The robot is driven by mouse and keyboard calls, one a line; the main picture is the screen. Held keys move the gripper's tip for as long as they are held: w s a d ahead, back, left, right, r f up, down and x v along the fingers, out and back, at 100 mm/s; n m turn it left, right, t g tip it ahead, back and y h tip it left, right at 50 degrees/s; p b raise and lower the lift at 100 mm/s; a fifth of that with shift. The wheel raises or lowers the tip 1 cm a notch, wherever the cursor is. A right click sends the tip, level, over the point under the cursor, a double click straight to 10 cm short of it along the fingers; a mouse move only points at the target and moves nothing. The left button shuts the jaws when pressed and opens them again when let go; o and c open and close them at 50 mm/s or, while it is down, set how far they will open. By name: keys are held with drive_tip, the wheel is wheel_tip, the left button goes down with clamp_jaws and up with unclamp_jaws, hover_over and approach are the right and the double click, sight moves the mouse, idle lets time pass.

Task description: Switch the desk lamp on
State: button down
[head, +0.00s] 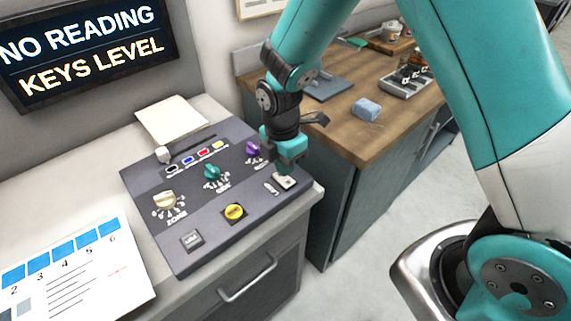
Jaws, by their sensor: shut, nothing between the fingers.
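A dark grey control panel (200,240) lies on the light counter. At its right end a small pale switch (286,182) sits beside a short white label, too small to read surely. My gripper (287,171) is shut and empty, pointing down right over this switch and hiding part of it. I cannot tell whether the fingers touch it, or which way it is set. No desk lamp itself can be made out.
The panel also bears a cream knob (165,201), a teal knob (212,172), a purple knob (253,149), a yellow button (234,211), a grey square button (191,239) and a slider (163,154). A printed sheet (110,270) lies left. A wooden worktop (345,135) stands behind.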

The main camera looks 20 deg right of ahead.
sight(289, 182)
wheel_tip(289, 182, up, 13)
drive_tip(key=s, duration=0.1)
drive_tip(key=shift+s+d+f+b, duration=0.2)
drive_tip(key=shift+s+d+b, duration=0.05)
drive_tip(key=shift+b, duration=0.05)
drive_tip(key=s+a+r+m+y, duration=0.1)
drive_tip(key=s+r+m, duration=0.2)
drive_tip(key=s+m, duration=0.2)
drive_tip(key=s+r+m+y, duration=0.2)
drive_tip(key=s+r+m, duration=0.1)
drive_tip(key=s+m, duration=0.2)
drive_tip(key=s+a+r+m+t+y, duration=0.1)
drive_tip(key=s+r+m, duration=0.2)
drive_tip(key=s+m, duration=0.2)
drive_tip(key=s, duration=0.3)
drive_tip(key=shift+s+a+r+y, duration=0.2)
drive_tip(key=shift+a+r+y, duration=0.05)
drive_tip(key=shift+a+y, duration=0.05)
